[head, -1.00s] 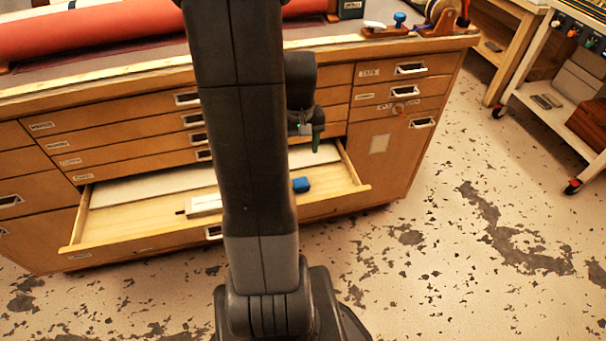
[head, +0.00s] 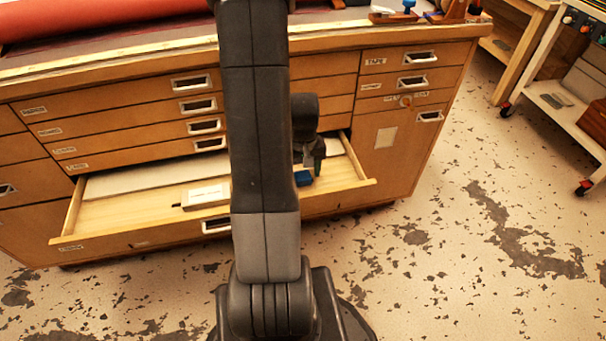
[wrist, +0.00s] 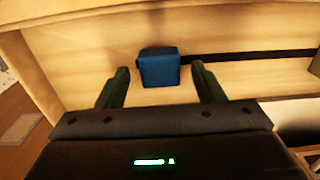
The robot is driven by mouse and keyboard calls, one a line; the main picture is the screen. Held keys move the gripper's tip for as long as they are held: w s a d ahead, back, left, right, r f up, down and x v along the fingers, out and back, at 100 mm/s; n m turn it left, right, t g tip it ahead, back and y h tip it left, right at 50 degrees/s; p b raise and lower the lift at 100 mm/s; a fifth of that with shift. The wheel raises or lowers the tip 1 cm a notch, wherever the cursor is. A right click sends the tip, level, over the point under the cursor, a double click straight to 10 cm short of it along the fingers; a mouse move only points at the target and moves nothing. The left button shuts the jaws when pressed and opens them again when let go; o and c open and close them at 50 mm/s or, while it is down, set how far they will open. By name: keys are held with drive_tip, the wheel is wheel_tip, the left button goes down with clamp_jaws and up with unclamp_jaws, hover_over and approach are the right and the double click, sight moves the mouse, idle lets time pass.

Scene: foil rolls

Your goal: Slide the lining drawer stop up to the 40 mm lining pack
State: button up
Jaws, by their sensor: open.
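The blue drawer stop (head: 304,178) is a small block in the open lining drawer (head: 120,225). It also shows in the wrist view (wrist: 160,70), at one end of a dark slot. A pale lining pack (head: 206,194) with a label lies in the drawer to the left of the stop, apart from it; my arm hides part of the space between. My gripper (head: 316,160) is low over the drawer. In the wrist view its green fingers (wrist: 160,84) are open, one on each side of the stop, with gaps on both sides. It holds nothing.
The dark slot (wrist: 250,57) runs right from the stop along the drawer floor. A white sheet (head: 145,178) lies at the back of the drawer. Closed drawers (head: 130,130) and the worktop edge (head: 130,85) are above. A drawer side wall stands close on the right.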

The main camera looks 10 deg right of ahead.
drive_tip(key=shift+f, duration=0.35)
clamp_jaws()
drive_tip(key=a, duration=1.3)
drive_tip(key=shift+s+a, duration=0.2)
drive_tip(key=shift+a, duration=0.05)
unclamp_jaws()
wheel_tip(320, 180, up, 14)
drive_tip(key=p, duration=0.3)
